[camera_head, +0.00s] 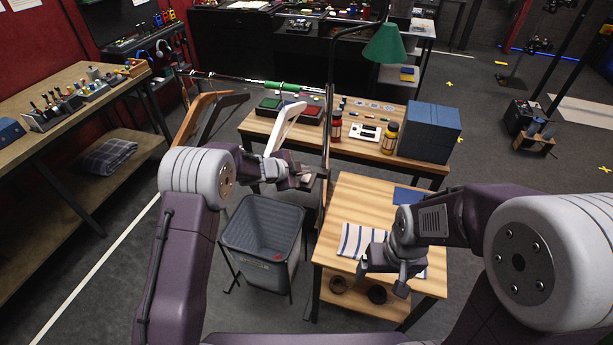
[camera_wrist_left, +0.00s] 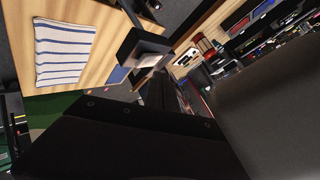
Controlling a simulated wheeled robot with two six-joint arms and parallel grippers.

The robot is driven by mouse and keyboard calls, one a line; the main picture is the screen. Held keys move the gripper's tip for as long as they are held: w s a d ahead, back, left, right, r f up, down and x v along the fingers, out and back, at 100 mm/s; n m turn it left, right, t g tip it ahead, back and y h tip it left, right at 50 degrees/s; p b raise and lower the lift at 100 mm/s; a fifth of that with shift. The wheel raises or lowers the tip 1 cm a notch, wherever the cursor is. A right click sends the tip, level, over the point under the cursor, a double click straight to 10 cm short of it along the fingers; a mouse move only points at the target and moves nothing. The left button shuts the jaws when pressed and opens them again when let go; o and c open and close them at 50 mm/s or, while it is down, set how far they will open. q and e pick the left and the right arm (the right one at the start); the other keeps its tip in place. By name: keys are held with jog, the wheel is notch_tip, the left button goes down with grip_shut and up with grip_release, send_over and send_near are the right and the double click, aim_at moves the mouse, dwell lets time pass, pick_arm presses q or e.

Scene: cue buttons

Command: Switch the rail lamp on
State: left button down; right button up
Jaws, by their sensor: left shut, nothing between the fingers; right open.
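The lamp has a green shade (camera_head: 385,45), which hangs from a dark arm on a tall thin post (camera_head: 329,110). I see no glow under the shade. My left gripper (camera_head: 306,180) is shut and empty, close to the post's lower part, on its left side. I cannot tell whether it touches the post. In the left wrist view a dark box-like part with a pale face (camera_wrist_left: 150,60) is ahead of the gripper; I cannot tell if it is a switch. My right gripper (camera_head: 384,278) is open above the front wooden table (camera_head: 350,195).
A striped cloth (camera_head: 354,240) lies on the front table and shows in the left wrist view (camera_wrist_left: 65,53). A grey bin (camera_head: 262,232) stands below my left arm. The rear table holds bottles, trays and a blue box (camera_head: 430,130). A rail with a green sleeve (camera_head: 285,87) runs behind.

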aim_at(303, 181)
pick_arm(q)
jog(key=r+p, duration=0.2)
jog(key=r, duration=0.1)
jog(key=r+p, duration=0.1)
jog(key=shift+s+a+r, duration=0.1)
jog(key=shift+s+r, duration=0.2)
jog(key=shift+s, duration=0.05)
jog(key=shift+f, duration=0.15)
